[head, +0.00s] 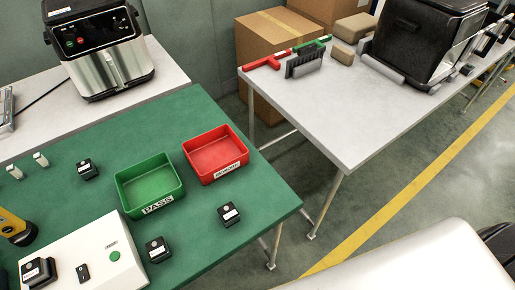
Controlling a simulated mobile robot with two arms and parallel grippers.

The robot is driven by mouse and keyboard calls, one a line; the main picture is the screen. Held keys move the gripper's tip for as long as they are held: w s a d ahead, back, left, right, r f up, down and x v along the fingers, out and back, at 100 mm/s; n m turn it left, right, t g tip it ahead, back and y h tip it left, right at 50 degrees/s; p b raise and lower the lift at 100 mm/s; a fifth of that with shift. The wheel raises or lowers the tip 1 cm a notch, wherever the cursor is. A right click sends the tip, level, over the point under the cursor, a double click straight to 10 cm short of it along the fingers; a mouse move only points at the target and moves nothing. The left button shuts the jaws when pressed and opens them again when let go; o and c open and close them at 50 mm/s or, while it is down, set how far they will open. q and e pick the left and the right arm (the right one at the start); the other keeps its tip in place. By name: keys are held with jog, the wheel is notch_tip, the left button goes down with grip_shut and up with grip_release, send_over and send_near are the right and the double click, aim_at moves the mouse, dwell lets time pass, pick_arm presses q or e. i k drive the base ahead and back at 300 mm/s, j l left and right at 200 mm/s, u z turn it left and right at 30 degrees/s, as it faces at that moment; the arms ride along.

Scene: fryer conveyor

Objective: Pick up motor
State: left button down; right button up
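Several small black blocks with white labels, which look like the motors, are in the head view. One motor (87,170) stands at the left of the green table, behind the test box. Another motor (229,215) stands near the table's right edge. A third motor (158,250) is just right of the white test box (92,248). One more motor (38,272) sits on top of the test box at its left. I cannot tell which one the task means. Neither of my grippers is in view.
A green PASS bin (127,190) and a red bin (204,170) stand empty mid-table. A yellow and black tool (14,228) lies at the left edge. An air fryer (97,48) stands behind. A grey table (345,110) is at the right, across a gap.

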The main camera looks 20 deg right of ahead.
aim_at(35, 271)
jog(key=z, duration=0.15)
jog(key=u, duration=1.75)
jog(key=z, duration=0.4)
jog(key=i+j+z, duration=0.1)
jog(key=j+z, duration=0.95)
